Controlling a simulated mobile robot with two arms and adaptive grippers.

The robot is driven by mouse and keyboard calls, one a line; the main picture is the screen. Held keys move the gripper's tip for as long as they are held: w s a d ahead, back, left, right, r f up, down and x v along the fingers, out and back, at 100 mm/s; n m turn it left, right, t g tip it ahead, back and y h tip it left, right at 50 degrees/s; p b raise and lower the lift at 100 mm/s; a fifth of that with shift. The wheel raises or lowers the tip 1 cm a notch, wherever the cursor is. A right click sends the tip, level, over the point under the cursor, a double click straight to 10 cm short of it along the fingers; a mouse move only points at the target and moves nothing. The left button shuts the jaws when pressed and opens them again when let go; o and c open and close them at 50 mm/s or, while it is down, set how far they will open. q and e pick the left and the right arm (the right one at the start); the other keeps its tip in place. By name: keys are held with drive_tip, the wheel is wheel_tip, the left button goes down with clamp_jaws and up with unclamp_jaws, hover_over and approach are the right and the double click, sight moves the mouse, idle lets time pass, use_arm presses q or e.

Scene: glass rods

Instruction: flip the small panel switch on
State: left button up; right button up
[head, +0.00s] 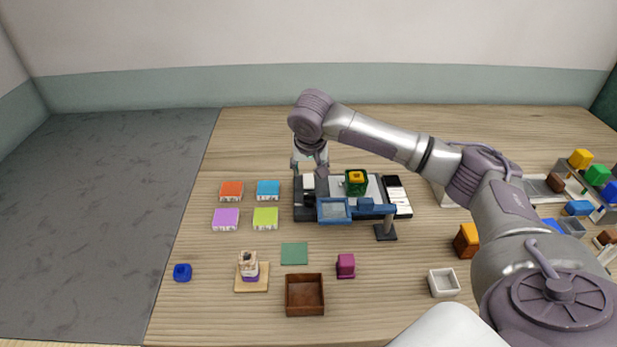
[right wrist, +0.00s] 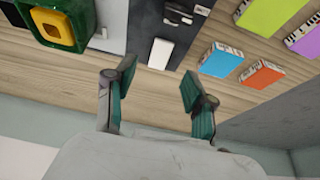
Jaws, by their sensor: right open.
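A dark panel (head: 299,211) forms the left end of the long apparatus on the table. A pale white block (head: 308,181) sits at its back edge, and it also shows in the right wrist view (right wrist: 160,54). Small grey fittings (right wrist: 178,17) stand on the panel in the right wrist view; I cannot tell for sure which is the switch. My right gripper (head: 309,169) hangs just behind the panel's back edge. In the right wrist view its fingers (right wrist: 157,82) are apart and empty, short of the white block. My left gripper is not in view.
A green block with a yellow ring (head: 356,181) stands right of the panel. A blue-framed magnifier (head: 334,211) overhangs the front. Orange (head: 231,190) and blue (head: 268,189) boxes lie to the left, with purple and lime ones before them. The table behind is clear.

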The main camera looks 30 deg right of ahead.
sight(309, 181)
drive_tip(key=x, duration=0.6)
drive_tip(key=shift+f, duration=0.1)
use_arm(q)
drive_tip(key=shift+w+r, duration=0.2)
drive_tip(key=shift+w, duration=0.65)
use_arm(e)
drive_tip(key=shift+c, duration=0.3)
